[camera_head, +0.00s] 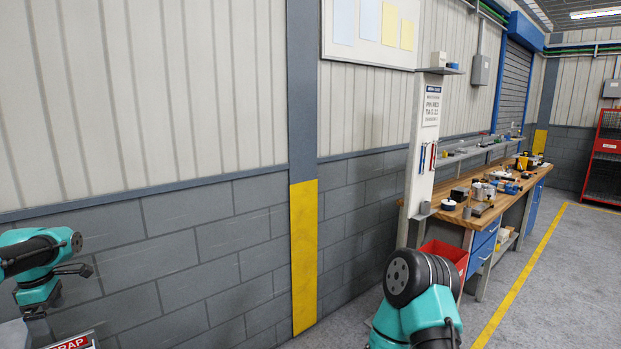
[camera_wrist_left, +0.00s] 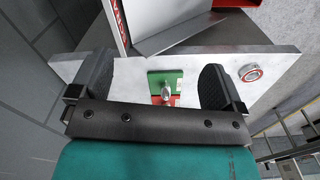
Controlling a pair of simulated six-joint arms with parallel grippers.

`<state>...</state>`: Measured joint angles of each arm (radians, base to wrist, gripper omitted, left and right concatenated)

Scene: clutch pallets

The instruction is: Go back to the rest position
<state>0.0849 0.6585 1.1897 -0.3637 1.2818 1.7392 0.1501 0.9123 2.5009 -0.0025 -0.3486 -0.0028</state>
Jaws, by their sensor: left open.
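My left gripper (camera_head: 37,312) is at the lower left of the head view, pointing down, and its fingertips are hard to make out. In the left wrist view the left gripper (camera_wrist_left: 158,70) is open, with its two dark fingers apart. A small green and red piece with a silver knob (camera_wrist_left: 166,84) lies on a pale plate (camera_wrist_left: 277,65), seen between the fingers. I cannot tell how far below the fingers it is, and nothing appears gripped. My right arm shows teal and black at the bottom of the head view; its gripper is out of view.
A grey block wall (camera_head: 160,270) runs behind. A wooden workbench (camera_head: 525,188) with tools and a red bin (camera_head: 447,252) are to the right. The floor right of a yellow line is clear.

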